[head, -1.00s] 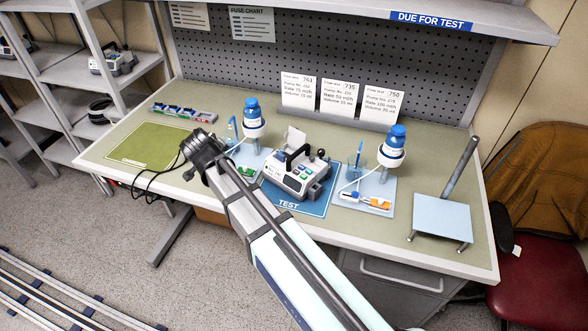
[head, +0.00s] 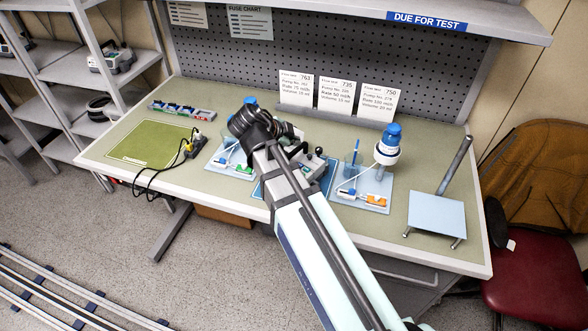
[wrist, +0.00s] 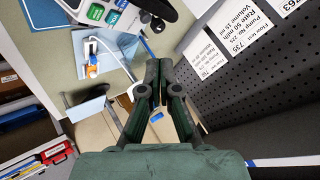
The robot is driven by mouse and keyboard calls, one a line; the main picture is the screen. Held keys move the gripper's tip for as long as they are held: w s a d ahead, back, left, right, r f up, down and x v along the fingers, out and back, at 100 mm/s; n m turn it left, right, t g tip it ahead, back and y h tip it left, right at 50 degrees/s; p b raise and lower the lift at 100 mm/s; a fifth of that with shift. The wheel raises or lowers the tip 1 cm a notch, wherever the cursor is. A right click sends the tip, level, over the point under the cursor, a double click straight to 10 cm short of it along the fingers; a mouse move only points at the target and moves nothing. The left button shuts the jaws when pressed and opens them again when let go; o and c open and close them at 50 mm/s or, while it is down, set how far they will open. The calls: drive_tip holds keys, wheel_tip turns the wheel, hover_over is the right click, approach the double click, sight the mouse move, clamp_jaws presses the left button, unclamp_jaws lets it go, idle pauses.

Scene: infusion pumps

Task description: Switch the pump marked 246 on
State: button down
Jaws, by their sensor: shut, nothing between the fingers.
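A white and grey pump (head: 312,166) stands on the blue TEST mat (head: 259,191) in the middle of the bench. My arm hides much of it in the head view. Part of it, with green and blue keys (wrist: 112,17), shows at the top left of the wrist view. I cannot read a pump number on it. My gripper (wrist: 160,66) is shut and empty, apart from the pump in the wrist view. In the head view its fingers are hidden behind my wrist, which is above the bench near the pump's left side.
A blue-capped bottle on a stand (head: 388,146) is right of the pump; another is mostly hidden behind my wrist. Cards (head: 335,95) stand behind. A tilted light-blue platform (head: 436,212) stands right.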

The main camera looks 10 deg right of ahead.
drive_tip(key=shift+f, duration=0.1)
wheel_tip(320, 180, down, 8)
drive_tip(key=b, duration=0.3)
drive_tip(key=shift+f+b, duration=0.3)
drive_tip(key=shift+b, duration=0.1)
drive_tip(key=shift+f+b, duration=0.9)
drive_tip(key=shift+b, duration=0.4)
idle(2.1)
drive_tip(key=shift+r, duration=0.9)
drive_tip(key=shift+r+p, duration=0.9)
drive_tip(key=shift+r, duration=1.6)
